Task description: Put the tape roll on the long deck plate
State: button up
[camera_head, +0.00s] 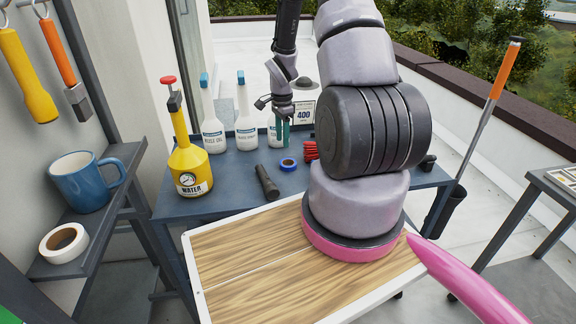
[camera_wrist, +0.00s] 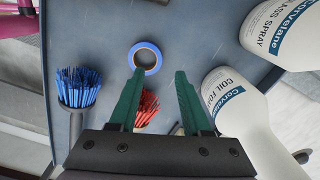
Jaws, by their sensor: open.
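A blue tape roll (camera_head: 288,168) lies flat on the dark blue table; it also shows in the wrist view (camera_wrist: 145,45) beyond my fingertips. A second, white tape roll (camera_head: 47,252) lies on the left shelf. My gripper (camera_head: 281,136) hangs above the table, behind the blue roll in the head view. In the wrist view its green fingers (camera_wrist: 159,73) are apart and empty. A wood-grain deck (camera_head: 262,281) with a white rim is in front, split by a thin seam; which section is the long plate I cannot tell. My arm hides part of it.
White spray bottles (camera_head: 213,132) line the table's back. A yellow water sprayer (camera_head: 189,160) and a black cylinder (camera_head: 266,183) are left of the blue roll. The deck's left part is clear.

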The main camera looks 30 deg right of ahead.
aim_at(285, 159)
notch_tip(285, 159, down, 3)
jog(key=shift+f, duration=0.1)
jog(key=shift+d+f, duration=0.25)
jog(key=shift+f, duration=1.05)
jog(key=shift+d+f, duration=0.2)
jog(key=shift+f, duration=1.1)
grip_shut()
